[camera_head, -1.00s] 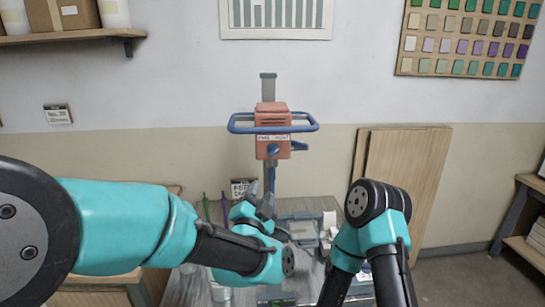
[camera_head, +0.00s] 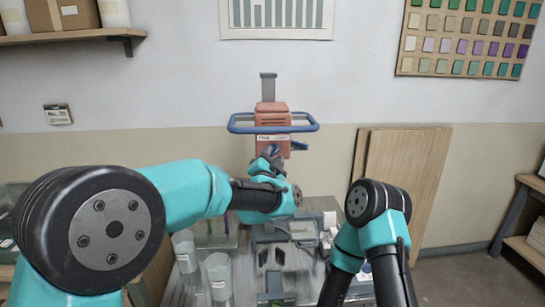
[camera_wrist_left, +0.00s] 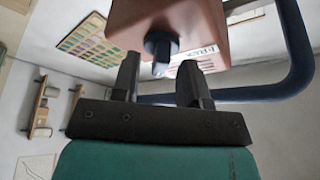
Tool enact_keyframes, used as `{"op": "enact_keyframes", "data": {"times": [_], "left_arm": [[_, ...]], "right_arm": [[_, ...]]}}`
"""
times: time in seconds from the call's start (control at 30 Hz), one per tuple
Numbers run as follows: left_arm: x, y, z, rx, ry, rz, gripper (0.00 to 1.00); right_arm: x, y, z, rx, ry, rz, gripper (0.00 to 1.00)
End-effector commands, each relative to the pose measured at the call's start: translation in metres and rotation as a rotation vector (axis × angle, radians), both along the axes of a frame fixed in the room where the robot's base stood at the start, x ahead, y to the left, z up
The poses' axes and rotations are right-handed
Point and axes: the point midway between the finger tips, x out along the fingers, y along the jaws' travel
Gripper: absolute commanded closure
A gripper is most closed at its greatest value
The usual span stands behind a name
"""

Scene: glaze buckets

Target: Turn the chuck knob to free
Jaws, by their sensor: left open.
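The mixer head (camera_head: 273,122) is a red-orange box with a blue ring handle, on a grey column against the wall. In the left wrist view, the dark blue chuck knob (camera_wrist_left: 158,42) sticks out of the red housing (camera_wrist_left: 190,22). In the head view my gripper largely hides the knob. My left gripper (camera_head: 270,154) is raised at the lower front of the mixer head. In the wrist view its two dark fingers (camera_wrist_left: 158,75) are apart, with the knob just beyond and between their tips. I cannot tell whether they touch it.
The blue ring handle (camera_head: 238,128) surrounds the head, and its bar passes close to my fingers in the wrist view. Clear cups (camera_head: 219,278) stand on the bench below. A grey stand base (camera_head: 302,230) sits behind them. Wooden boards (camera_head: 408,190) lean on the wall.

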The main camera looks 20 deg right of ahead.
Motion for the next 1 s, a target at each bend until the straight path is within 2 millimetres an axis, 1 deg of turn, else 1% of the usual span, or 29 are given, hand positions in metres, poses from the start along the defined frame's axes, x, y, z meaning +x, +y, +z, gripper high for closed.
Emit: {"op": "enact_keyframes", "data": {"times": [0.13, 0.4, 0.8, 1.0], "left_arm": [[0.0055, -0.0024, 0.0022, 0.000, -0.001, 0.001, 0.60], [0.0058, -0.0026, 0.0022, 0.000, -0.001, 0.001, 0.61], [0.0056, -0.0025, 0.0021, 0.000, -0.001, 0.001, 0.99], [0.0056, -0.0026, 0.0020, -0.001, 0.000, 0.000, 1.00]], "right_arm": [[0.0000, 0.0000, 0.0000, 0.000, 0.000, 0.000, 1.00], [0.0000, 0.0000, 0.0000, 0.000, 0.000, 0.000, 1.00], [0.0000, 0.0000, 0.0000, 0.000, 0.000, 0.000, 1.00], [0.0000, 0.0000, 0.0000, 0.000, 0.000, 0.000, 1.00]]}}
